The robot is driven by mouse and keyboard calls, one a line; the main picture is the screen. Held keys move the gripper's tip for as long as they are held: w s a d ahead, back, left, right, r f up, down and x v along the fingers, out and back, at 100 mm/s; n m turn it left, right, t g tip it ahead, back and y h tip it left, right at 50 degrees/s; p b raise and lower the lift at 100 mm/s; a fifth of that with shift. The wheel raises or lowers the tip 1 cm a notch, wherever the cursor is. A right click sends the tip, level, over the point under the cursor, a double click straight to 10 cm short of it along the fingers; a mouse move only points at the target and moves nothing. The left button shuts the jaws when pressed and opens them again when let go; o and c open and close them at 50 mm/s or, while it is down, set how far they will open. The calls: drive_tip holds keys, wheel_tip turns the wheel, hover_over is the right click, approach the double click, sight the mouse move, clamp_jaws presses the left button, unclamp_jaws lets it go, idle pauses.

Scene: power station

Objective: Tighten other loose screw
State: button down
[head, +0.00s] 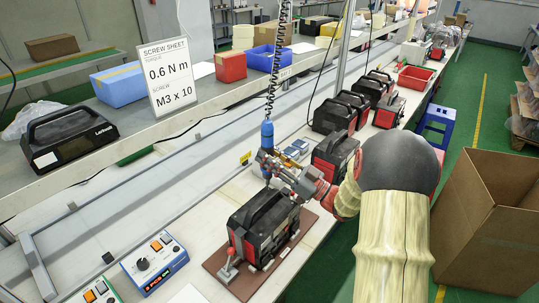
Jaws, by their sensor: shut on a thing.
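My gripper (268,161) is shut on a blue electric screwdriver (267,134) that hangs upright from a black coiled cord (278,65). The screwdriver's lower end is over the far top part of a black and red power station (262,228). The power station stands on a brown fixture board (214,262) on the bench. The loose screw and the screwdriver's tip are too small or hidden to make out. I cannot tell whether the tip touches the power station. A screw sheet (168,76) on the shelf reads 0.6 N m and M3 x 10.
A blue control box (155,264) with a knob stands on the bench at the left of the fixture. Another power station (334,152) stands behind, with several more farther along. An open cardboard box (490,220) is on the floor at right.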

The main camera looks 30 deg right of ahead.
sight(273, 137)
drive_tip(key=shift+r+p, duration=2.1)
drive_tip(key=shift+r, duration=1.55)
